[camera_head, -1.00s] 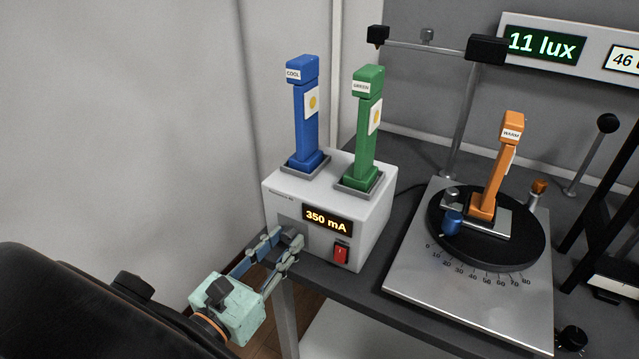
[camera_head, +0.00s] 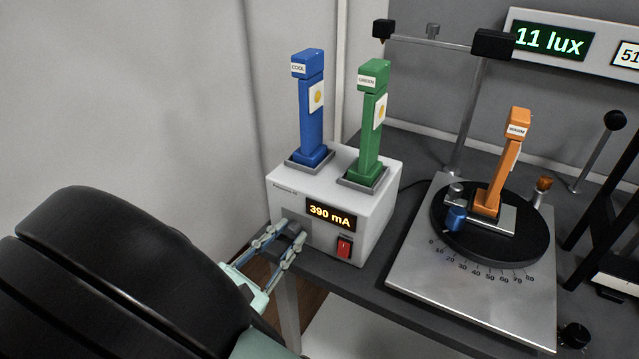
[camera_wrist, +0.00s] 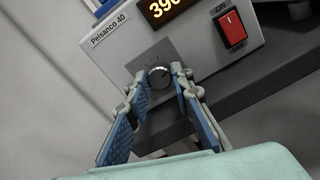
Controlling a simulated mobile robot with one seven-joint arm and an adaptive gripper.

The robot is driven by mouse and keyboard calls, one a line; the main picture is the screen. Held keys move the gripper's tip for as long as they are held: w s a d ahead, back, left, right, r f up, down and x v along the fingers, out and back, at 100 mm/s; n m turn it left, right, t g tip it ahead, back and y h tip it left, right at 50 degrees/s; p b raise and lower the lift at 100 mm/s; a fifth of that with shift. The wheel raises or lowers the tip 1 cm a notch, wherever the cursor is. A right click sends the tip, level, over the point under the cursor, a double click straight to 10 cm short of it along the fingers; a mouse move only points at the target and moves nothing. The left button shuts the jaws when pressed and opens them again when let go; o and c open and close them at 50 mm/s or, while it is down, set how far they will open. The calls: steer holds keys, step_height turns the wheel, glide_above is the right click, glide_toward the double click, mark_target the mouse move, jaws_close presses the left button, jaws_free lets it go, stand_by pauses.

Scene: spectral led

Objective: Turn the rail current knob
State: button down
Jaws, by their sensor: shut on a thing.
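The rail current knob (camera_wrist: 159,75) is a small dark round knob on the front of the white power supply box (camera_head: 368,236). It shows between my fingertips in the wrist view. My gripper (camera_head: 286,238) reaches the lower left of the box front and is shut on the knob, one finger on each side. The box display (camera_head: 331,214) reads 390 mA. The red switch (camera_head: 344,247) sits right of the knob; it also shows in the wrist view (camera_wrist: 232,28).
A blue post (camera_head: 309,110) and a green post (camera_head: 371,125) stand on the box. Right of it is a turntable plate (camera_head: 480,305) with an orange post (camera_head: 497,170). A lux display (camera_head: 551,41) reads 11 lux. A wall is close on the left.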

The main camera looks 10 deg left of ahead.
steer(key=shift+m+b, duration=0.4)
steer(key=shift+m, duration=1.1)
steer(key=c, duration=1.7)
jaws_free()
steer(key=shift+s, duration=0.1)
steer(key=v, duration=1.2)
